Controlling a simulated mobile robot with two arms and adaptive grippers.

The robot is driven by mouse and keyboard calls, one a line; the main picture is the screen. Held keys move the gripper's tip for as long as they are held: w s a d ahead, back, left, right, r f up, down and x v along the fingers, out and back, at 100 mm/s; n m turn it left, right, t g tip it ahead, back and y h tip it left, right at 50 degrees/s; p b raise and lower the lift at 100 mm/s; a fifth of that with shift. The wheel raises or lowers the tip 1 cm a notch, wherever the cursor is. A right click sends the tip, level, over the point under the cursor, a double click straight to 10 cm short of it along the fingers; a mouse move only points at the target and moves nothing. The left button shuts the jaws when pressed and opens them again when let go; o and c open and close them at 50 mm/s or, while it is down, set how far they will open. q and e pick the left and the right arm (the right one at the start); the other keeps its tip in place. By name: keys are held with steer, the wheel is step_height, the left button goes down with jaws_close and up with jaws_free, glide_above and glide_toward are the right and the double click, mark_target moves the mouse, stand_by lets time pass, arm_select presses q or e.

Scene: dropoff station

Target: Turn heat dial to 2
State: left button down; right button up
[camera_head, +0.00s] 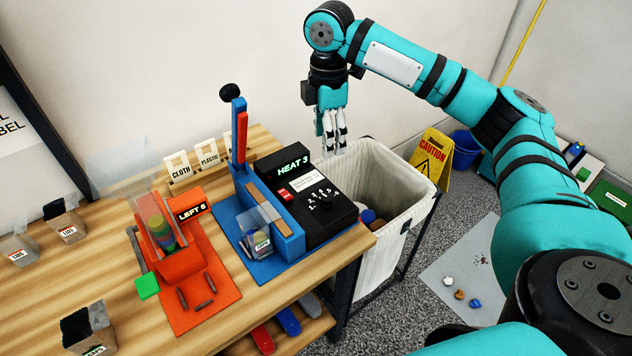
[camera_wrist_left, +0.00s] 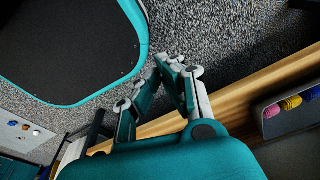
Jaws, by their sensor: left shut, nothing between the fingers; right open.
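The black heat sealer box (camera_head: 300,205) stands on the wooden table, and its display (camera_head: 292,164) reads HEAT 3. The heat dial (camera_head: 326,204) is a small dark knob on its sloped face, amid white numbers; its pointer is too small to read. My right gripper (camera_head: 332,138) is open and empty, fingers pointing down, above and behind the box's right side, apart from the dial. My left gripper is out of the head view; the left wrist view shows it (camera_wrist_left: 172,75) shut and empty above the floor beside a wooden edge.
A blue press (camera_head: 262,220) adjoins the box, with a clear cup (camera_head: 258,242) on it. An orange LEFT 5 dispenser (camera_head: 190,268) stands to its left. A white cloth bin (camera_head: 385,185) stands right of the table, with a yellow caution sign (camera_head: 432,158) behind it.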

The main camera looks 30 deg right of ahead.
steer(key=s+f, duration=0.2)
arm_select(q)
steer(key=s+g+p, duration=0.1)
steer(key=s, duration=0.8)
arm_select(e)
glide_above(327, 196)
step_height(327, 196, down, 5)
step_height(327, 196, down, 6)
steer(key=shift+s+r+p, duration=0.15)
steer(key=shift+r+p, duration=0.05)
steer(key=shift+p, duration=0.2)
step_height(327, 196, down, 2)
steer(key=shift+f, duration=1)
jaws_close()
steer(key=shift+n+p, duration=0.5)
steer(key=shift+p, duration=0.25)
steer(key=shift+r+n+p, duration=0.2)
steer(key=shift+n+p, duration=0.7)
arm_select(q)
steer(key=w+r+p, duration=0.1)
steer(key=w+r, duration=0.3)
steer(key=r, duration=0.2)
steer(key=shift+r+p, duration=0.35)
arm_select(e)
steer(key=shift+f+n, duration=0.15)
steer(key=shift+n, duration=1.45)
